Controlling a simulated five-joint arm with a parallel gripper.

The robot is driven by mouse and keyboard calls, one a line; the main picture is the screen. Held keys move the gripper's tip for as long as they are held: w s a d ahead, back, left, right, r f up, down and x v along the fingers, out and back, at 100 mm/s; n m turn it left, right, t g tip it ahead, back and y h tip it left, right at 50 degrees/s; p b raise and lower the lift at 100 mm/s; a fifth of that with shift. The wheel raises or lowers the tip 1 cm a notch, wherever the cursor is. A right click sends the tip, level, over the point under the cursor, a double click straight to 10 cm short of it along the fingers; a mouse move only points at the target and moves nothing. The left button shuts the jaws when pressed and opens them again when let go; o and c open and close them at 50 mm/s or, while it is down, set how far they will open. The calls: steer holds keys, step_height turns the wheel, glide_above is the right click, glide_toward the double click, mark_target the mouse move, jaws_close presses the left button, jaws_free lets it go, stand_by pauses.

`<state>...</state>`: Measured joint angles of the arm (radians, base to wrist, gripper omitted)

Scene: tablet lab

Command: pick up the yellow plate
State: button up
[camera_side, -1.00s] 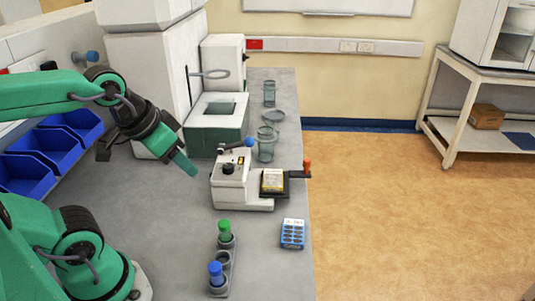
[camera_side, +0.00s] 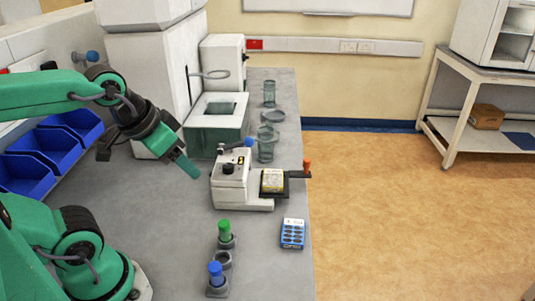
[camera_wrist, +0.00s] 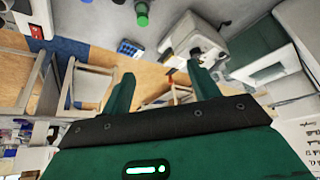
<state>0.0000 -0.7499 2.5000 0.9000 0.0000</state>
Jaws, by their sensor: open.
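The yellow plate (camera_side: 273,181) is a small pale yellow block. It sits in a black holder (camera_side: 285,176) on the right end of a white bench device (camera_side: 228,185). My gripper (camera_side: 184,163) is green and hangs in the air to the left of the device, well apart from the plate. In the wrist view my gripper (camera_wrist: 163,85) has its two fingers spread with nothing between them. I cannot make out the plate in the wrist view.
A rack holds a green-capped tube (camera_side: 225,231) and a blue-capped tube (camera_side: 216,273). Glass beakers (camera_side: 267,144) stand behind the device. Blue bins (camera_side: 73,125) are at the left. The bench between is clear.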

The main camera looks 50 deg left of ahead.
steer(key=shift+o, duration=1.4)
steer(key=w+r+n+g, duration=0.2)
steer(key=w+n, duration=0.1)
steer(key=w, duration=0.7)
steer(key=w+a+f+n+g, duration=0.1)
steer(key=w+f+n, duration=0.1)
steer(key=w+f, duration=0.2)
steer(key=w+a+f+n+g, duration=0.1)
steer(key=w+f+n, duration=0.1)
steer(key=w+f, duration=0.3)
steer(key=w+a+f+n+g, duration=0.1)
steer(key=w+f, duration=0.4)
steer(key=w, duration=0.5)
steer(key=shift+w+a+n+g, duration=0.1)
steer(key=shift+a+n+g, duration=0.25)
steer(key=shift+a, duration=0.25)
steer(key=shift+w+f, duration=0.15)
steer(key=shift+f, duration=0.2)
steer(key=shift+f, duration=0.1)
